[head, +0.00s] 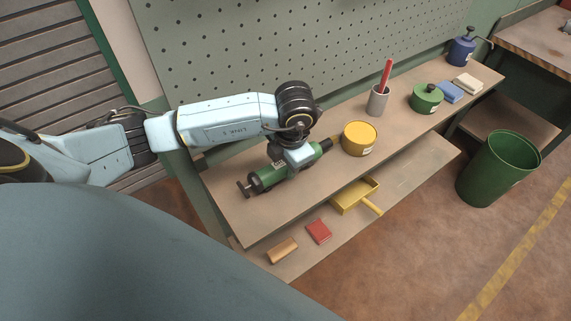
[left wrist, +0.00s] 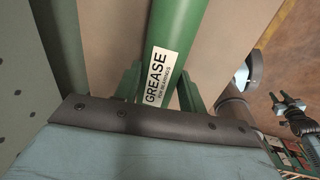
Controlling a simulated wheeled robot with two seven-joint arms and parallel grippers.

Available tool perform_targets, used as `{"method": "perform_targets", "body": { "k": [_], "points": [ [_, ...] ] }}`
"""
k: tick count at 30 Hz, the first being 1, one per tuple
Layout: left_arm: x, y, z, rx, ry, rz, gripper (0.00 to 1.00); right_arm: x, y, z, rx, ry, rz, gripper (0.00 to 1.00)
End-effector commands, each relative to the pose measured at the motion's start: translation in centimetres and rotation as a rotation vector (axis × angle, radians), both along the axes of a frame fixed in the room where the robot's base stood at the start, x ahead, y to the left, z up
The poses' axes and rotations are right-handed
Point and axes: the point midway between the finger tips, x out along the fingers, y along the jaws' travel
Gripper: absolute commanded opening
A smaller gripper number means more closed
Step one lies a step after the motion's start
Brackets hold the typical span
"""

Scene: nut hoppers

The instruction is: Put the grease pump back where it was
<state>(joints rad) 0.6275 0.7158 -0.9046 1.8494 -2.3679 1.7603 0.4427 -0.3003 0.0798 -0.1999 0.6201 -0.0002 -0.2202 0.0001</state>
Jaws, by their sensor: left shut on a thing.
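The grease pump (head: 264,180) is a green cylinder with a dark T-handle at its left end and a dark nozzle end at its right. It lies level over the left part of the upper shelf; I cannot tell whether it touches the board. My left gripper (head: 287,167) is shut on its middle from above. In the left wrist view the green barrel (left wrist: 184,35) with its white "GREASE" label runs between the green fingers (left wrist: 160,92). A small dark shape with green tips at the right edge there may be my right gripper (left wrist: 288,104); its jaws are too small to read.
The upper shelf (head: 262,218) also holds a yellow tin (head: 360,139), a grey cup (head: 378,101) with a red-handled tool, a green can (head: 426,98), blue and cream blocks, and a blue can (head: 462,50). A yellow dustpan (head: 354,196) lies below. A green bin (head: 497,168) stands right.

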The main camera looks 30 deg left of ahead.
Motion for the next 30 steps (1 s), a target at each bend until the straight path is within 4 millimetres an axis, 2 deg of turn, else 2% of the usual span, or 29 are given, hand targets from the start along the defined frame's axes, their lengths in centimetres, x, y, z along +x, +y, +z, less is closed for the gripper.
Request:
{"method": "perform_targets", "body": {
  "k": [3,12,13,18,26,30],
  "points": [
    [0.0,0.0,-1.2,-0.001,-0.002,0.0,0.0,0.0,0.0,0.1,0.0,0.0,0.0,0.36],
    [0.1,0.0,-1.5,-0.001,-0.003,-0.001,0.0,0.0,0.0,-0.1,0.0,0.0,0.0,0.36],
    [0.0,0.0,-1.6,0.0,-0.001,-0.001,0.42,0.0,0.0,-0.1,0.0,0.0,0.0,0.36],
    [0.0,0.0,-1.5,0.0,-0.001,-0.001,0.63,0.0,0.0,-0.1,0.0,0.0,0.0,0.36],
    [0.0,0.0,-1.5,0.0,0.0,-0.001,0.63,0.0,0.0,0.0,0.0,-0.001,0.0,0.36],
    [0.0,-0.1,-0.6,0.0,-0.003,-0.001,0.63,0.0,0.0,0.0,0.0,-0.001,0.0,0.36]
  ]
}}
